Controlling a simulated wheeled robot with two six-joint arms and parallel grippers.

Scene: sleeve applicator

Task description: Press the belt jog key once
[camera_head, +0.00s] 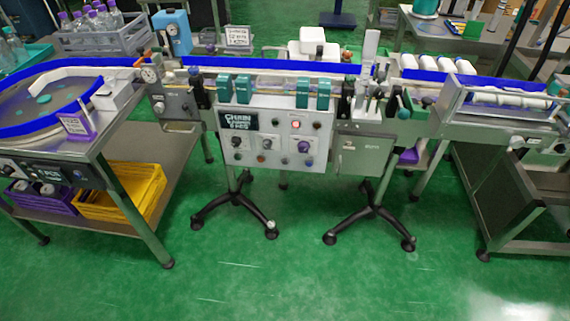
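A grey control panel (284,157) hangs on the front of the conveyor in the middle of the view. It carries a dark display (239,121) with white lettering at its upper left. Neither of my grippers is in view.
A round turntable (38,117) with blue rails stands at the left. A yellow crate (150,190) sits on the shelf below. White bottles (510,98) lie on the conveyor at the right. Black wheeled stand feet (236,199) spread under the conveyor. The green floor in front is clear.

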